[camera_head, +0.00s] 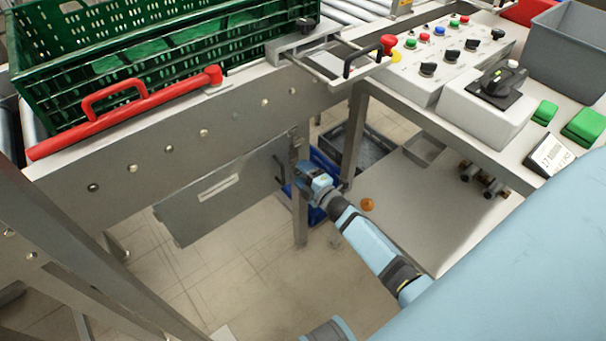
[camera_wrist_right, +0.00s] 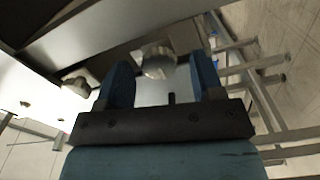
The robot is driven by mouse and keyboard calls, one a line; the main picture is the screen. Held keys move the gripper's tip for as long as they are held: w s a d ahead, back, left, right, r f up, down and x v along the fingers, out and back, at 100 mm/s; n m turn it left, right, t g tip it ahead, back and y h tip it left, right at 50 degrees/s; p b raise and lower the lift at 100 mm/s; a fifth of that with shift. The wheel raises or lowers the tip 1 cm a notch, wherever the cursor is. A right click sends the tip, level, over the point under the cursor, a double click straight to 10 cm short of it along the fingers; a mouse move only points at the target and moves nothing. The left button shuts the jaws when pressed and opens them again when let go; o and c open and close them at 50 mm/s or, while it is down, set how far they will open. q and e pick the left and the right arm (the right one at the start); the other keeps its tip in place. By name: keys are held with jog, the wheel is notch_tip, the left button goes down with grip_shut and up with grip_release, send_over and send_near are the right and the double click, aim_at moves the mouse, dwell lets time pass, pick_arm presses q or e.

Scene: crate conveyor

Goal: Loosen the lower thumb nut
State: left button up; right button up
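My right gripper (camera_head: 305,172) reaches under the conveyor, beside the grey leg and the hanging metal plate (camera_head: 215,195). In the right wrist view its two blue fingers (camera_wrist_right: 161,82) are apart, with nothing clamped between them. A round pale metal knob (camera_wrist_right: 157,61), which looks like a thumb nut, shows in the gap just beyond the fingertips. A second similar knob (camera_wrist_right: 76,85) is to the left, outside the fingers. I cannot tell from these frames which is the lower one. In the head view the gripper hides the nuts. My left gripper is not in view.
A green crate (camera_head: 150,75) stands on the conveyor above, with a red handle bar (camera_head: 130,108) along the rail. A control panel (camera_head: 445,60) is at upper right. Blue (camera_head: 325,165) and grey bins are below, behind the leg. Open floor lies in front.

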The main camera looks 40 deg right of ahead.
jog(key=s+d+p, duration=0.1)
jog(key=s+p, duration=0.1)
jog(key=s, duration=1.1)
jog(key=shift+s, duration=0.35)
